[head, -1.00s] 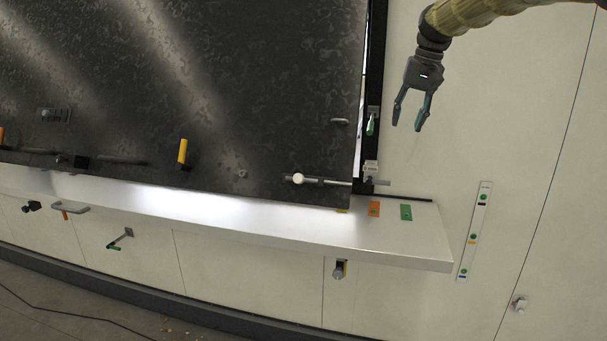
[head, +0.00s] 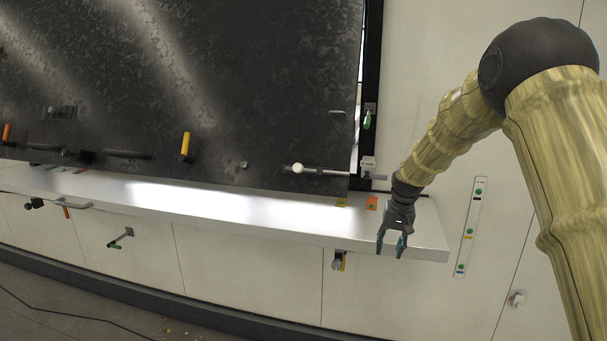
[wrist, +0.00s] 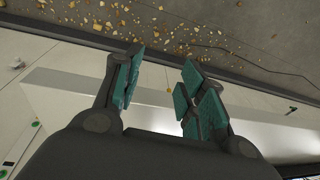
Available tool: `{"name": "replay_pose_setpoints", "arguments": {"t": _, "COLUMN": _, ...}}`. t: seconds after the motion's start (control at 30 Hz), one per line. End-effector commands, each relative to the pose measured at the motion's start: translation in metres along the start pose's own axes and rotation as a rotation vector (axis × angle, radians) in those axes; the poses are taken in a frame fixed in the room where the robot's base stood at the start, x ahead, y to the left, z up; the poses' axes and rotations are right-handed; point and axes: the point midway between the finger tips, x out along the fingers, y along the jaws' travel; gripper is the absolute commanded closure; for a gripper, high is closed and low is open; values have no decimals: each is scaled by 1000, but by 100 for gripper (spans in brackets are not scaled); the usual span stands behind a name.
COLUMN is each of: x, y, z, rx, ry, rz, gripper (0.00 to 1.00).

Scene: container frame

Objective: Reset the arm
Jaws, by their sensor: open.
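My gripper (head: 392,244) hangs fingers down in the head view, over the right end of the pale shelf (head: 270,215). Its two teal-padded fingers are apart with nothing between them. In the wrist view my gripper (wrist: 158,85) also shows open and empty, with the shelf edge and the floor behind it. My arm comes in from the right side of the head view, bent at a dark elbow joint. It hides part of the wall and the shelf's right end.
A dark mottled panel (head: 200,90) stands behind the shelf, with a yellow handle (head: 186,145) and a white-knobbed bolt (head: 298,168). An orange tag (head: 372,203) lies on the shelf. A labelled strip (head: 471,226) is on the right wall. Gravelly debris (wrist: 150,25) lies on the floor.

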Motion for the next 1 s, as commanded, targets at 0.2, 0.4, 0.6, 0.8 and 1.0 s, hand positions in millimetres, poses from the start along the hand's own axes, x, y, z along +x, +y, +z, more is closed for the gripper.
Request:
{"name": "replay_pose_setpoints", "arguments": {"t": 0.2, "x": 124, "y": 19, "z": 58, "rx": -18, "ry": -28, "rz": 28, "gripper": 59}}
{"name": "replay_pose_setpoints", "arguments": {"t": 0.4, "x": 212, "y": 43, "z": 129, "rx": -38, "ry": -42, "rz": 49, "gripper": 59}}
{"name": "replay_pose_setpoints", "arguments": {"t": 0.6, "x": 292, "y": 67, "z": 210, "rx": -61, "ry": -59, "rz": 68, "gripper": 59}}
{"name": "replay_pose_setpoints", "arguments": {"t": 0.8, "x": 355, "y": 91, "z": 304, "rx": -92, "ry": -79, "rz": 82, "gripper": 59}}
{"name": "replay_pose_setpoints", "arguments": {"t": 1.0, "x": 398, "y": 116, "z": 409, "rx": -124, "ry": -100, "rz": 92, "gripper": 59}}
